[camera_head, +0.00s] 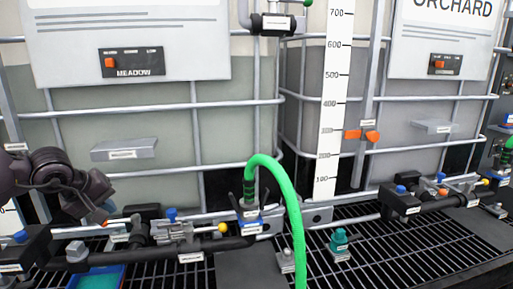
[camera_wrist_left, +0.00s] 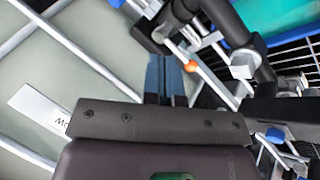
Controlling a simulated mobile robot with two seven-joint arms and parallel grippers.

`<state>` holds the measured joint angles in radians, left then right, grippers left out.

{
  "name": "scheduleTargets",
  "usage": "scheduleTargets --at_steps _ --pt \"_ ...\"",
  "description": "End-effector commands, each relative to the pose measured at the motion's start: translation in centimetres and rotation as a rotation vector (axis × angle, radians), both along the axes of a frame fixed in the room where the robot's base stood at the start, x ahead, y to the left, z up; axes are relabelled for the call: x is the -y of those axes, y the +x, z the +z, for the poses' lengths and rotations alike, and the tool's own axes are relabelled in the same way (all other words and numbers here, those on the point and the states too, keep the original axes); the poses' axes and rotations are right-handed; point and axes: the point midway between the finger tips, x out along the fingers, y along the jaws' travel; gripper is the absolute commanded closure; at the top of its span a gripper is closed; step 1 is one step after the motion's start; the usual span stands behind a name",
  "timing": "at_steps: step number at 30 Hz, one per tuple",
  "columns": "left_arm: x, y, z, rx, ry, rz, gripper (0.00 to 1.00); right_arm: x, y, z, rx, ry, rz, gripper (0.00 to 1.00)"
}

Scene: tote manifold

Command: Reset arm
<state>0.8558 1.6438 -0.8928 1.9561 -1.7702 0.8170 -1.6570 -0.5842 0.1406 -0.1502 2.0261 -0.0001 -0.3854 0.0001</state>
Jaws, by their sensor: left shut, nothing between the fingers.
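My left gripper (camera_head: 103,217) comes in from the left edge in the head view, in front of the Meadow tote (camera_head: 60,160). Its fingers are shut and hold nothing. They point down toward the pipe manifold (camera_head: 190,246). In the left wrist view the closed fingers (camera_wrist_left: 166,90) reach past the dark gripper body toward pipes and an orange knob (camera_wrist_left: 190,66). I cannot tell whether the fingers touch anything. My right gripper is not in view.
A green hose (camera_head: 290,205) arches from a fitting at centre. A blue tray (camera_head: 97,279) lies on the black grating at lower left. A teal fitting (camera_head: 339,240) stands on the grating. The Orchard tote (camera_head: 420,115) stands at right. A white level scale (camera_head: 330,110) rises between the totes.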

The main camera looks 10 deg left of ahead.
Motion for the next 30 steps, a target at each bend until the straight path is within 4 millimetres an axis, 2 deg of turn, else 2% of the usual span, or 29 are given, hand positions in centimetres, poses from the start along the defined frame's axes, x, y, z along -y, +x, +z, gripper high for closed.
scheduleTargets --at_steps 1,5,9,12,15,18,20,24,25,30 --pt "2.1 0.5 0.5 0.007 -0.144 0.054 1.0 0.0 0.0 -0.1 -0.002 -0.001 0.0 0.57" --pt "7.5 1.2 1.2 -0.047 -0.556 0.218 1.0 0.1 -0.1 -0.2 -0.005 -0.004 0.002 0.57" --pt "13.1 1.5 1.6 -0.206 -1.025 0.417 1.0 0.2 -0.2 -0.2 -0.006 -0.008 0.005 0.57" --pt "16.4 1.6 1.7 -0.385 -1.368 0.588 1.0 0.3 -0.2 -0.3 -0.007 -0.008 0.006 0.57" --pt "18.8 1.7 1.3 -0.612 -1.701 0.787 1.0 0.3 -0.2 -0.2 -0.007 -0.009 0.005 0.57" --pt "20.1 1.8 0.4 -0.856 -1.993 0.994 1.0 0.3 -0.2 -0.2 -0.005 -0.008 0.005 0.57" --pt "20.4 1.7 -0.4 -1.005 -2.146 1.122 1.0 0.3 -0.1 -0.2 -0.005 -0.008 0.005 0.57" --pt "20.4 1.4 -3.5 -1.348 -2.452 1.425 1.0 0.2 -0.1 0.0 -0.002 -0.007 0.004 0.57" --pt "20.2 1.3 -4.3 1.33 2.348 -1.395 1.0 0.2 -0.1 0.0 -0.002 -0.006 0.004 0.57" --pt "19.2 -0.4 -9.9 1.179 1.814 -1.216 1.0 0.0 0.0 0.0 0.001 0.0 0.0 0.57"
